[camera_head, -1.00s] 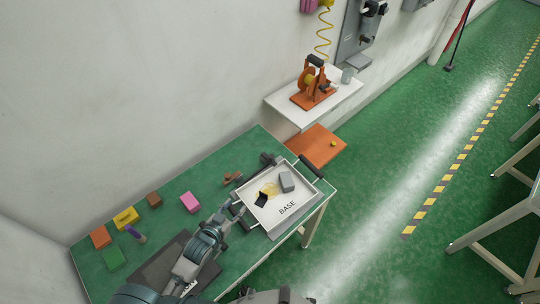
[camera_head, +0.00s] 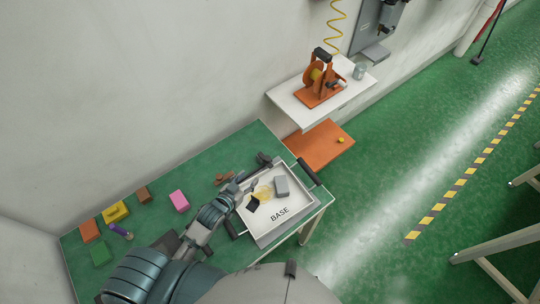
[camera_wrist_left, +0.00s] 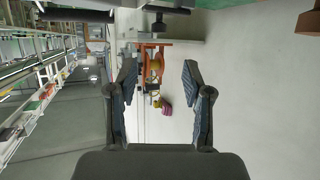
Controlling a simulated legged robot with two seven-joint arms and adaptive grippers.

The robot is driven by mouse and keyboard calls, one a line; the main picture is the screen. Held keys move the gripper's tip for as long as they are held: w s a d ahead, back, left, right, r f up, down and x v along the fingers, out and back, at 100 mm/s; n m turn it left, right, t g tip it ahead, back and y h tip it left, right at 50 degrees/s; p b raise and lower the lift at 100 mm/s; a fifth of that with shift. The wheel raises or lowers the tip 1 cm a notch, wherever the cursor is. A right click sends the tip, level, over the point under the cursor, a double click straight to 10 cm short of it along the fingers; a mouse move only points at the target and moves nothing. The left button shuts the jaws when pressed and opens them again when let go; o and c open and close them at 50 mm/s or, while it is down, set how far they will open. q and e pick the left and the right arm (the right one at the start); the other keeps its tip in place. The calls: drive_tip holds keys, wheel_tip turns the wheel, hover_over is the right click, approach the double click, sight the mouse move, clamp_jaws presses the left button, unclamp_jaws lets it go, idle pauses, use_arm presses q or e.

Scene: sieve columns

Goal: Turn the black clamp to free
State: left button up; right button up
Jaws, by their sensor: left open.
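A small black clamp-like part (camera_head: 264,158) stands at the back left corner of the white tray marked BASE (camera_head: 280,214). It looks like the dark knob (camera_wrist_left: 165,22) near the top of the upside-down left wrist view; which way it is turned is too small to tell. My left gripper (camera_head: 242,182) is over the tray's left edge, short of the clamp. In the left wrist view my left gripper (camera_wrist_left: 158,85) has its fingers spread with nothing between them. My right gripper is not in view.
The tray holds a grey block (camera_head: 281,186), a black piece (camera_head: 253,205) and yellow material (camera_head: 263,191). A black handle (camera_head: 309,172) is at its right. Coloured blocks, one pink (camera_head: 179,201), lie left on the green table. An orange device (camera_head: 318,82) stands on a white shelf (camera_head: 287,103).

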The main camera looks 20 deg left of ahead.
use_arm(q)
approach(267, 161)
drive_tip(key=w, duration=0.2)
drive_tip(key=x, duration=0.5)
drive_tip(key=b+x, duration=0.1)
drive_tip(key=x, duration=0.2)
drive_tip(key=shift+w+d+f, duration=0.1)
drive_tip(key=shift+d+f, duration=0.15)
drive_tip(key=shift+f, duration=0.1)
drive_tip(key=shift+w+f, duration=0.2)
drive_tip(key=shift+w, duration=0.25)
drive_tip(key=shift+a, duration=0.1)
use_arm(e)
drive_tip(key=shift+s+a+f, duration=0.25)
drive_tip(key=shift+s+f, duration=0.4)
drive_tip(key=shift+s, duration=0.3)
use_arm(q)
drive_tip(key=c, duration=0.7)
clamp_jaws()
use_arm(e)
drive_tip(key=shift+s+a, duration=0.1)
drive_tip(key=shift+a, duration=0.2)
